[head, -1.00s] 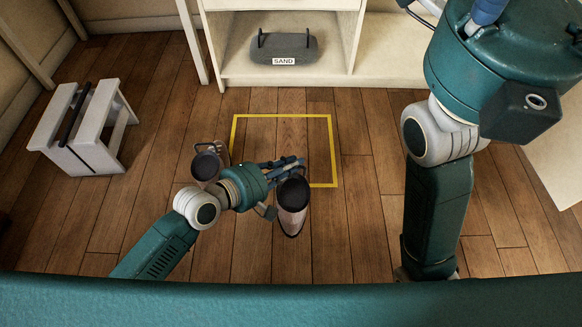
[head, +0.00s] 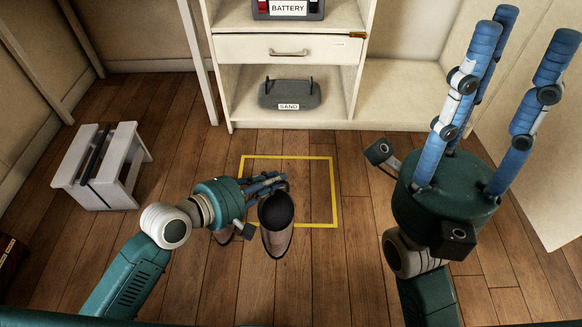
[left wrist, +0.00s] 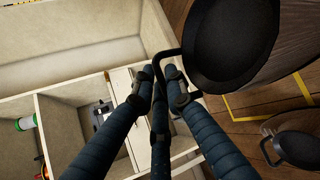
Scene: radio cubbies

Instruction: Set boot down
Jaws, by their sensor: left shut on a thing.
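A brown boot with a dark opening (head: 277,232) hangs upright at my left gripper (head: 275,184), which is shut on it by the dark loop at its rim. The loop shows between the fingers in the left wrist view, beside the large boot opening (left wrist: 232,38). The boot covers the lower left part of a yellow floor outline (head: 334,195); its height above the floor is hard to tell. A second boot (head: 225,236) is mostly hidden under my left wrist; its opening shows in the left wrist view (left wrist: 300,150). My right gripper (head: 510,50) is open and empty, its fingers raised.
A white stool (head: 128,165) stands at the left. A white cubby unit (head: 290,50) at the back holds a grey sand weight (head: 290,94) and a battery box (head: 288,9). The floor inside the outline's right part is bare.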

